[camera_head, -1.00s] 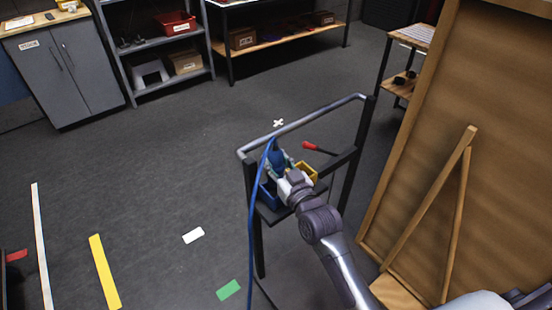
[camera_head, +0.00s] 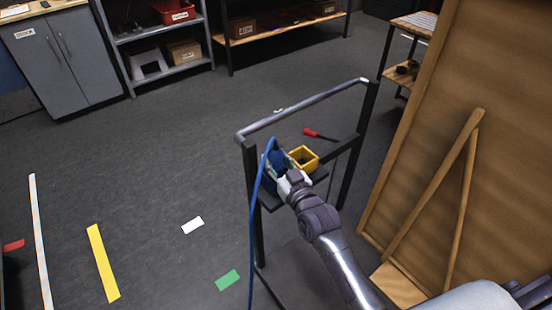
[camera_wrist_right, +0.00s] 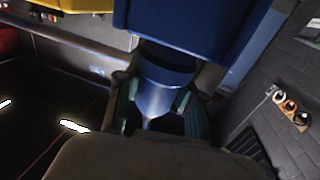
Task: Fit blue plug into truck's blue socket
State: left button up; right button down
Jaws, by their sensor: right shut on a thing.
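My right gripper (camera_head: 281,170) is at the small shelf of the dark-framed cart (camera_head: 305,107), shut on the blue plug (camera_head: 278,158). A blue cable (camera_head: 252,215) hangs from the plug to the floor. In the right wrist view the blue plug (camera_wrist_right: 160,85) is between the two greenish fingers of the gripper (camera_wrist_right: 160,105). A blue bin (camera_wrist_right: 190,25) is close beyond the plug there; I cannot tell if they touch. I cannot make out a truck or blue socket. My left gripper is not in view.
A yellow bin (camera_head: 303,157) is on the cart's shelf, right of my gripper. A red-handled tool (camera_head: 318,134) is behind it. A large wooden panel (camera_head: 470,130) stands on the right. The floor on the left is open, with coloured tape marks (camera_head: 103,262).

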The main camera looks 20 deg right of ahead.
jog(key=shift+f, duration=0.65)
dwell(0.6)
jog(key=c, duration=0.6)
grip_release()
jog(key=shift+c, duration=0.2)
jog(key=shift+s, duration=0.15)
jog(key=s+d, duration=0.1)
jog(key=s, duration=1)
jog(key=shift+s+d, duration=0.35)
jog(key=shift+d, duration=0.05)
